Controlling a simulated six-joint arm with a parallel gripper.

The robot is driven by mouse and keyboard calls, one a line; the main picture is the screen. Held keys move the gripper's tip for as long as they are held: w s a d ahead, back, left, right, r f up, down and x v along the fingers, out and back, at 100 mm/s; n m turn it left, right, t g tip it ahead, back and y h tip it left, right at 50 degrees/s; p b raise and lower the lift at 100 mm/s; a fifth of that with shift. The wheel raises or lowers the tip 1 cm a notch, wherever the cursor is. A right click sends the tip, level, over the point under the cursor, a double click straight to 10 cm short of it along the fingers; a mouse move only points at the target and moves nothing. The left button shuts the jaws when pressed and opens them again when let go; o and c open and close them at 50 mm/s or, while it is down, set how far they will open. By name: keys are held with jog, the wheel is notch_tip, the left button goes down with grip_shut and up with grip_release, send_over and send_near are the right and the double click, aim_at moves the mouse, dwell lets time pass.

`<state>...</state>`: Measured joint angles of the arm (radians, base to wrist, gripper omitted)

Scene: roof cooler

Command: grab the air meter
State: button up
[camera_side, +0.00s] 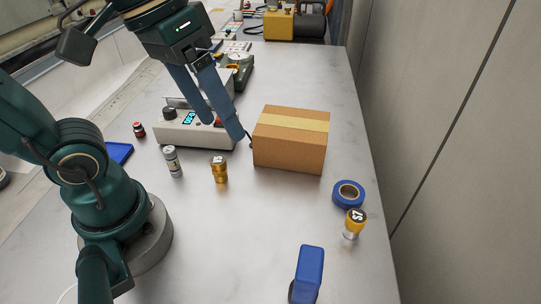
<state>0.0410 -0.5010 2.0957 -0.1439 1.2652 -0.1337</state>
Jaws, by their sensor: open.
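No thing in view is clearly labelled as the air meter. A pale box-shaped instrument (172,130) with a lit blue display, a dark knob and a handle stands on the bench and could be it, but I cannot tell for sure. My gripper (226,130) points down with its two blue fingers apart and nothing visible between them. The fingers are in front of the instrument's right part and hide some of it. The fingertips appear near its right end, left of the cardboard box; whether they touch anything is unclear.
A taped cardboard box (288,148) stands just right of my gripper. A grey cylinder (173,162) and a brass fitting (220,171) stand in front. Blue tape (348,194), a yellow-capped part (353,224) and a blue upright object (310,272) are at right. The front middle is clear.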

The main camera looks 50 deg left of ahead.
jog(key=w+d+n+g+h, duration=0.2)
jog(key=d+n+g+h, duration=0.35)
jog(key=d+g, duration=0.7)
jog(key=g+h, duration=0.1)
send_near(304, 295)
jog(key=shift+n, duration=0.45)
jog(key=x, duration=0.5)
jog(key=shift+s+d+f, duration=0.15)
jog(key=shift+x, duration=2.5)
grip_shut()
